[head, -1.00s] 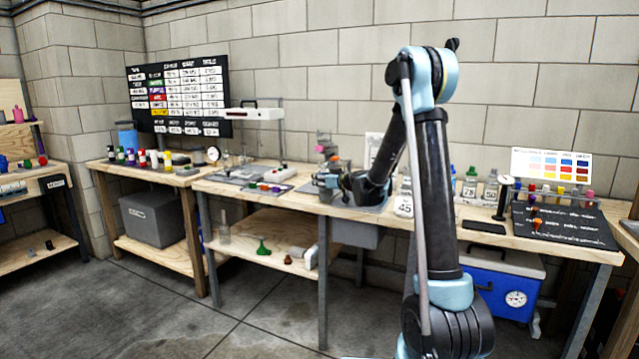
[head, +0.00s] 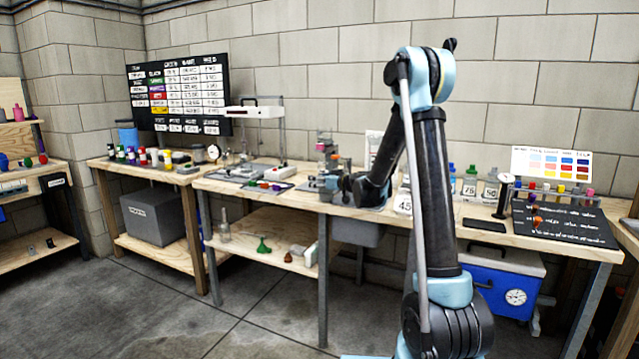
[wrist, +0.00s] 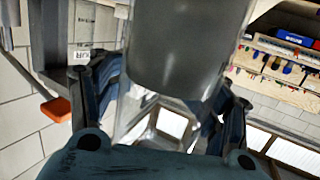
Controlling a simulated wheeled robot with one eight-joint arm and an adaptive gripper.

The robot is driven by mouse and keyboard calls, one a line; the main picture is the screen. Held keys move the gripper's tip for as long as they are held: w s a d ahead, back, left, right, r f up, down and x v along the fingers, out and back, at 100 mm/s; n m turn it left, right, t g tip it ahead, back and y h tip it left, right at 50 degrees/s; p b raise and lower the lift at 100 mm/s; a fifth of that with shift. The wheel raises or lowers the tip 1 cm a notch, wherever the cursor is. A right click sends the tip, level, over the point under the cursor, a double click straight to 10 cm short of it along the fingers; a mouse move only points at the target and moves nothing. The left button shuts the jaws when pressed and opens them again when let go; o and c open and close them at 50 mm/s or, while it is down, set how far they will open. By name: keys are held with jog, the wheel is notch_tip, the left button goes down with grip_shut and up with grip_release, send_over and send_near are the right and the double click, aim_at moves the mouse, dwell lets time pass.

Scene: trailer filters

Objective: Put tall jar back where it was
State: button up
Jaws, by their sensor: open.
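A tall cylinder that looks like the jar (wrist: 175,45), clear with a dark grey filling, stands close in front of my gripper (wrist: 160,108) in the wrist view. My gripper's two dark fingers are spread, one on each side of the cylinder's lower end. A gap shows by the fingers, and I cannot tell whether either one touches it. In the head view my gripper (head: 328,184) is low over the middle of the workbench (head: 285,200), partly hidden by my wrist. The jar cannot be told apart there from the small items around the gripper.
A black mat (head: 565,228) lies at the right end. Small coloured pieces lie on a tray (head: 265,187) left of my gripper. The wall behind limits room.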

jog(key=shift+r, duration=0.45)
jog(key=s+d+r+g+h, duration=0.1)
jog(key=s+d, duration=0.4)
jog(key=s, duration=0.4)
jog(key=s+d+r+g, duration=0.1)
jog(key=s+d, duration=0.4)
jog(key=s, duration=0.3)
jog(key=s+d+f+m+g+h, duration=0.2)
jog(key=s+d+f, duration=0.3)
jog(key=s, duration=0.7)
jog(key=s+d+f+m+g+h, duration=0.3)
jog(key=s+d, duration=0.6)
jog(key=s, duration=0.4)
jog(key=s+d+f+m+g+h, duration=0.2)
jog(key=s+d+f+h, duration=0.3)
jog(key=s, duration=0.7)
notch_tip(320, 180, down, 2)
jog(key=shift+s+d+f+m, duration=0.1)
jog(key=shift+s+d+m, duration=0.1)
jog(key=shift+d+m, duration=0.8)
jog(key=shift+d, duration=0.15)
jog(key=shift+w+f, duration=0.15)
jog(key=shift+w, duration=0.35)
